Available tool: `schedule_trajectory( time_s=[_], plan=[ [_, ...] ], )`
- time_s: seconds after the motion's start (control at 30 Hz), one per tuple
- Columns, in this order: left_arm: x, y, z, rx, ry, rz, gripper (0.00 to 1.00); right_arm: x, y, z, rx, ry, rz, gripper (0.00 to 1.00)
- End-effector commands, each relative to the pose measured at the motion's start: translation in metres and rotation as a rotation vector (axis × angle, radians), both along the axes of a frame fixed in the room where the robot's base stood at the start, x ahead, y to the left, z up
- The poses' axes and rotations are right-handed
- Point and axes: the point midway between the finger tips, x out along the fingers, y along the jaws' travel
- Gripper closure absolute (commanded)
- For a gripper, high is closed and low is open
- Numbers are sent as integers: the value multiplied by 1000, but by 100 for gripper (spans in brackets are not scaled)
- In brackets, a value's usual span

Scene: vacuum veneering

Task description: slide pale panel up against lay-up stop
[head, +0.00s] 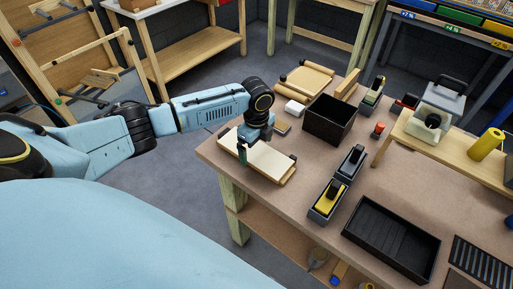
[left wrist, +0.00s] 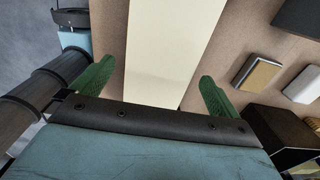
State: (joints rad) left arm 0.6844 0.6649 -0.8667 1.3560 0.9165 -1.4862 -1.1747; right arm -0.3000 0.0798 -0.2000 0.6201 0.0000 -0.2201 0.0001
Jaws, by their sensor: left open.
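My right gripper is not in view.
Two dark holders (head: 351,163), one with a yellow item (head: 328,197), and a black tray (head: 391,238) lie to the right.

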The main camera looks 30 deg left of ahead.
Motion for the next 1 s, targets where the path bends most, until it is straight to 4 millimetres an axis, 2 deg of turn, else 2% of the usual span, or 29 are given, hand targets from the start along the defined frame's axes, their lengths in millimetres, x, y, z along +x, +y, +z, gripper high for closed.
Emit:
schedule_trajectory(
  time_s=[0.3,0.5,0.63,0.83,0.93,1.0],
  plan=[
    [1,0,72,0,-6,0,0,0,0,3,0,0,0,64],
    [1,0,105,0,-4,0,0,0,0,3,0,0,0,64],
    [1,0,116,-1,-3,1,0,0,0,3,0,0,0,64],
    [0,0,120,-1,-1,1,0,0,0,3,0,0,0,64],
    [-2,-5,115,-4,-2,2,0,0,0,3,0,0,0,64],
    [-9,-16,105,-11,-4,11,0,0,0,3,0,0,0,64]
  ],
)
